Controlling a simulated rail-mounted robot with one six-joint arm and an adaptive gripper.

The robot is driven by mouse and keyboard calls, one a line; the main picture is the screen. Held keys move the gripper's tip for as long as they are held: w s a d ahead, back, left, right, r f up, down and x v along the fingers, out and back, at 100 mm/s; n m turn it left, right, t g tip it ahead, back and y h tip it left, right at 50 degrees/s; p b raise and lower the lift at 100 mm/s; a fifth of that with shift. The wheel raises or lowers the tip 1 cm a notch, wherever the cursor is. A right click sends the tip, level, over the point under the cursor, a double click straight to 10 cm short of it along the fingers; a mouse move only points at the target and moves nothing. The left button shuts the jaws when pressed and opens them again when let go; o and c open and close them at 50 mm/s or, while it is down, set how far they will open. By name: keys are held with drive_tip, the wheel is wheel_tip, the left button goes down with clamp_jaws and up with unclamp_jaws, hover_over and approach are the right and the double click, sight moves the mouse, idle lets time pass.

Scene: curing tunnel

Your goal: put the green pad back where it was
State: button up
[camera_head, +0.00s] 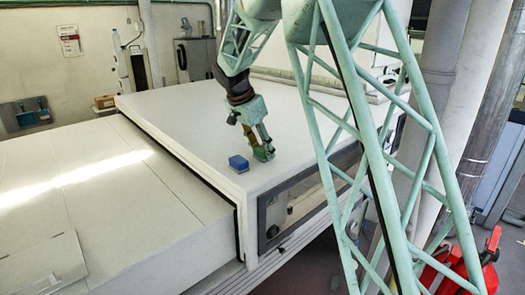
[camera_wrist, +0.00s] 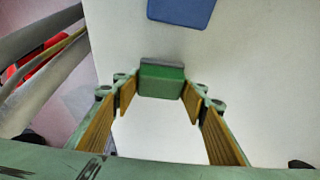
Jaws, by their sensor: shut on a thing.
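The green pad (camera_wrist: 162,82) is a small block with a grey strip along its far side. It sits between the fingertips of my gripper (camera_wrist: 160,92), which is shut on it. In the head view my gripper (camera_head: 263,152) points down at the white top of the tunnel housing (camera_head: 190,120), near its front right edge. There the pad is hard to tell apart from the fingers. I cannot tell whether the pad touches the surface. A blue block (camera_head: 238,164) lies on the white top just left of my gripper; it also shows in the wrist view (camera_wrist: 182,10).
The housing's front edge, with a windowed side panel (camera_head: 290,207) below it, is close to my gripper. Most of the white top is clear. A lower white surface (camera_head: 90,190) extends left. Red equipment (camera_head: 465,268) stands on the floor at the lower right.

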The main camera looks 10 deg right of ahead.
drive_tip(key=shift+f, duration=0.2)
drive_tip(key=shift+f, duration=0.15)
drive_tip(key=o, duration=0.9)
drive_tip(key=shift+r, duration=0.2)
drive_tip(key=b+v, duration=0.1)
drive_tip(key=v, duration=1.1)
drive_tip(key=shift+s, duration=0.15)
idle(0.5)
